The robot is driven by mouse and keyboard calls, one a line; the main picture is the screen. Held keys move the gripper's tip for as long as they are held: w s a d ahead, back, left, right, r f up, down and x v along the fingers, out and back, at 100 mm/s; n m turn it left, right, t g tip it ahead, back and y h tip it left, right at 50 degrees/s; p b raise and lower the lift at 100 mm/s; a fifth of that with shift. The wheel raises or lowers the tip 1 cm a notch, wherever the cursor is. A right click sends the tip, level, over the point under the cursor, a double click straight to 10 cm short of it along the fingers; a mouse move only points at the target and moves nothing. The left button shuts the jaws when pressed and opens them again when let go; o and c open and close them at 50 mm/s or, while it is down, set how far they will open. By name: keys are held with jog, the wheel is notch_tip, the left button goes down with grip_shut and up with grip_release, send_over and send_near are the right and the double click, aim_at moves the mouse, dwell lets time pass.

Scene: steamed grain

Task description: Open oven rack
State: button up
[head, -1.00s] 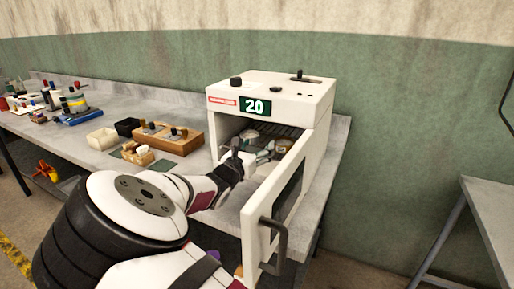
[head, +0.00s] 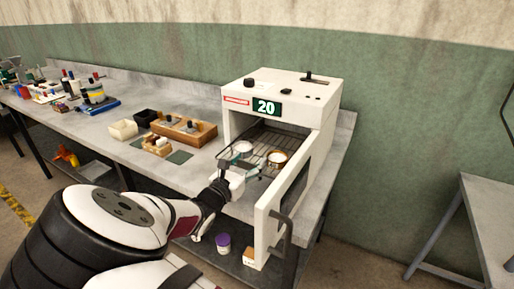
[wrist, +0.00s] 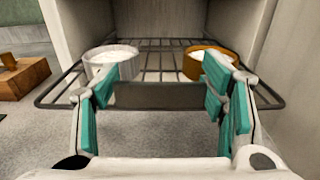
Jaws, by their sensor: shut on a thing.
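The white oven (head: 262,82) stands on the bench with its door (head: 284,200) swung open to the right. Its dark wire rack (head: 264,140) sticks out of the opening, level, and also shows in the wrist view (wrist: 152,76). A white cup (wrist: 112,60) sits on the rack's left and a brown-orange cup (wrist: 204,62) on its right. My gripper (head: 246,172) is at the rack's front edge. In the wrist view my gripper (wrist: 160,95) is shut on the rack's grey front plate (wrist: 158,94), with teal pads at either end; the exact contact is partly hidden.
Wooden block holders (head: 184,133), a white box (head: 123,130) and a dark box (head: 146,117) stand left of the oven. A purple-lidded jar (head: 223,243) is on the lower shelf. The open door is close on the arm's right.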

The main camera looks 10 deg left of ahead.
jog(key=shift+p+v, duration=0.8)
jog(key=shift+v, duration=1.4)
jog(key=o, duration=1.7)
jog(key=v, duration=1.2)
